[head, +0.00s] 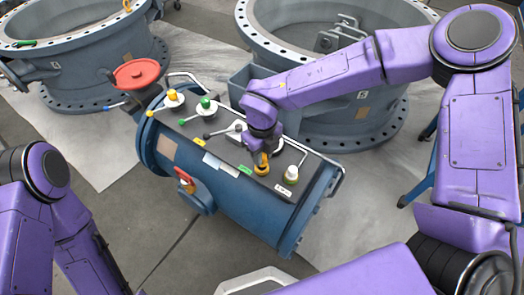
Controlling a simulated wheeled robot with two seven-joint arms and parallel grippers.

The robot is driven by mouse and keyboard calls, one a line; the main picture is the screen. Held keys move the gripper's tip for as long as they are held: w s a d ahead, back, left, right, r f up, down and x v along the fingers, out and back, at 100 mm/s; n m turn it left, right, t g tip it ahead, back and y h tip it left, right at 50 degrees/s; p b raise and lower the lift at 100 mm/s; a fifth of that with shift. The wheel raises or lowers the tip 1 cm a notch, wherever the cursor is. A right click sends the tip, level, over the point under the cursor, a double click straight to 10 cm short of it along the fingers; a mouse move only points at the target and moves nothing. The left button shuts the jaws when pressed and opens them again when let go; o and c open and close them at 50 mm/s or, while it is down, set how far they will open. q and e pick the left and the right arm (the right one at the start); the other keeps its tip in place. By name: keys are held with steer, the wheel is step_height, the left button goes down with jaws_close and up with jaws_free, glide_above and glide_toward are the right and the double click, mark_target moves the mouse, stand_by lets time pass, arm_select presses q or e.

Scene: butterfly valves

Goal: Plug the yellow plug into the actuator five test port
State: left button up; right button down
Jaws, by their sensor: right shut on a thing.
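A blue cylindrical actuator (232,205) with a dark top panel lies in the middle of the head view. My right gripper (264,150) is over the right part of the panel, shut on the yellow plug (262,169). The plug points down at the panel, just left of a white-ringed fitting (291,174). A port under the plug is hidden, and I cannot tell whether the plug is seated. Which port belongs to actuator five cannot be read. My left arm comes in at the left edge; its gripper is out of view.
A yellow-topped fitting (173,96) and a green-topped fitting (206,104) stand on the panel's left part, near levers with ball ends. A red handwheel (135,73) rises behind the left end. Large flanged valve bodies (85,70) stand behind. A bent rail runs along the panel's right edge.

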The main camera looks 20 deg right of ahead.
steer(key=shift+w+p, duration=0.1)
steer(key=shift+p, duration=0.25)
stand_by(0.8)
steer(key=shift+f, duration=0.15)
steer(key=shift+p, duration=0.55)
steer(key=shift+f, duration=0.75)
stand_by(0.8)
steer(key=shift+f, duration=0.4)
stand_by(0.8)
steer(key=shift+c, duration=1.7)
jaws_free()
steer(key=shift+r, duration=0.2)
